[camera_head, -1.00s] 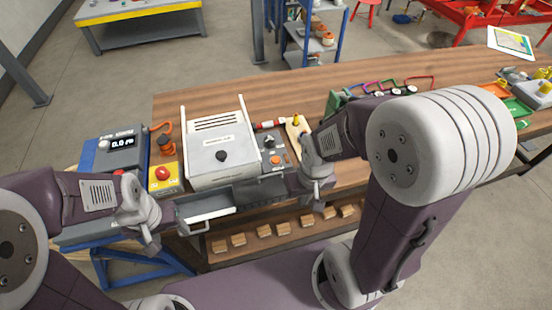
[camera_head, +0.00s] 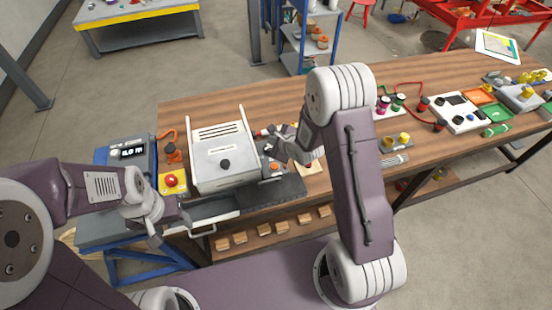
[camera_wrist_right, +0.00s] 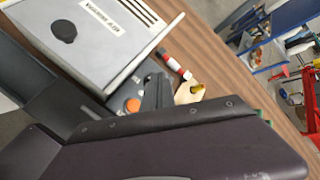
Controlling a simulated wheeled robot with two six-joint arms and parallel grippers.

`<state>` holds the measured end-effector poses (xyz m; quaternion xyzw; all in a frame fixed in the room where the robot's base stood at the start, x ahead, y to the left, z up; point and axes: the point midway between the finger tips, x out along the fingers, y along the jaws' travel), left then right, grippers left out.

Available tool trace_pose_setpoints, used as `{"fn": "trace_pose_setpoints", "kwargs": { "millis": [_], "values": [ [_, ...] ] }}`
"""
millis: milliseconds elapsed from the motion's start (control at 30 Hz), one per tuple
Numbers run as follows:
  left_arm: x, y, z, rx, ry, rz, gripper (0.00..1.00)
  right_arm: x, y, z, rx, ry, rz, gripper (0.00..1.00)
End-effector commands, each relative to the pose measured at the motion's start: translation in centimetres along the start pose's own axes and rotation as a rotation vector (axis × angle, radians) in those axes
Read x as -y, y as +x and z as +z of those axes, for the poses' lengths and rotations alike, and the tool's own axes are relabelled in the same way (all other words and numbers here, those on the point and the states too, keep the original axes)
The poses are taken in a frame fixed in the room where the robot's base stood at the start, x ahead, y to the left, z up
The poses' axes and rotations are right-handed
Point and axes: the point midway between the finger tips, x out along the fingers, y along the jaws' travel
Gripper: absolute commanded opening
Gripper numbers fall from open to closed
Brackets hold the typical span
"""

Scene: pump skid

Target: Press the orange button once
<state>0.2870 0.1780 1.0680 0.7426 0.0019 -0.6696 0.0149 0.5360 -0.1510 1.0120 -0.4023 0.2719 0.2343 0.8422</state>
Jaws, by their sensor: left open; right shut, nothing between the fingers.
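The orange button (camera_head: 275,166) sits on a small dark control box (camera_head: 272,176) right of the white machine. It also shows in the right wrist view (camera_wrist_right: 132,105), uncovered, with a dark knob beside it. My right gripper (camera_head: 270,148) is shut and empty, just above and behind the button in the head view; I cannot tell whether it touches the box. My left gripper (camera_head: 170,228) is open and empty, in front of the bench near the drawer, away from the button.
The white machine (camera_head: 222,155) with a black knob stands left of the box, with a drawer (camera_head: 208,211) at its front. A red button on a yellow box (camera_head: 172,182) lies further left. A red-and-white cylinder (camera_wrist_right: 175,65) and a wooden piece with a yellow peg (camera_wrist_right: 190,92) lie close by.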

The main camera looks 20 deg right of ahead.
Motion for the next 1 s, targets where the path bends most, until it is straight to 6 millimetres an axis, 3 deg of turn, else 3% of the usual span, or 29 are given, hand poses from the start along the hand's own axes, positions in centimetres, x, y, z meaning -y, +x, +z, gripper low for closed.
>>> {"fn": "trace_pose_setpoints", "kwargs": {
  "millis": [33, 133, 567, 767, 1000],
  "values": [
    [0.0, -1.2, -0.1, 0.0, 0.0, 0.0, 0.59, -0.5, -0.2, -0.5, -0.02, 0.008, 0.024, 0.0],
    [0.0, -1.7, -0.2, 0.001, 0.0, 0.0, 0.59, -1.5, -0.2, -1.5, -0.043, 0.018, 0.051, 0.0],
    [0.0, -1.4, -0.1, 0.001, 0.0, 0.0, 0.59, -1.7, 0.0, -1.7, -0.046, 0.018, 0.051, 0.0],
    [0.0, 0.1, 0.0, 0.001, 0.0, 0.0, 0.59, -2.5, 1.0, -2.6, -0.046, 0.018, 0.051, 0.0],
    [0.1, 3.5, 0.4, 0.001, 0.0, 0.0, 0.59, -4.5, 3.3, -4.4, -0.046, 0.018, 0.051, 0.0]
  ]
}}
